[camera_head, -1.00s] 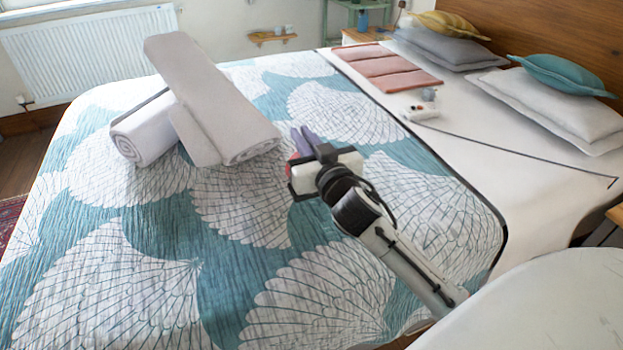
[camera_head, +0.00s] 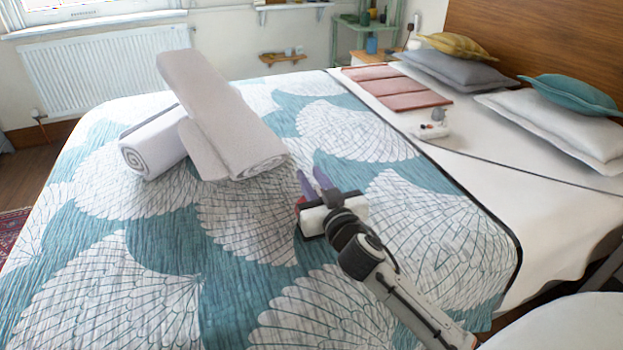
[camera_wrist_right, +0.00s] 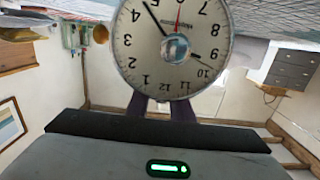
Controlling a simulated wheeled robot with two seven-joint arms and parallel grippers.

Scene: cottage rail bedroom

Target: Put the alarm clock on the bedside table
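The alarm clock (camera_wrist_right: 172,45) fills the upper middle of the right wrist view, its round white dial upside down in the picture. My right gripper (camera_wrist_right: 162,108) has its purple fingers at the clock, whose dial hides their tips; it appears shut on the clock. In the head view, my right gripper (camera_head: 312,180) is above the patterned bed, right of the towels. A reddish bit shows beside it; the rest of the clock is hidden there. A wooden-topped bedside table (camera_head: 383,58) shows partly beyond the far side of the bed. My left gripper is out of view.
Rolled towels (camera_head: 262,162) lie on the quilt (camera_head: 160,260). A small white object (camera_head: 428,132) rests on the bare sheet, near folded reddish cloth (camera_head: 410,98) and pillows (camera_head: 565,130). A green shelf (camera_head: 345,40) stands against the far wall. The front of the quilt is clear.

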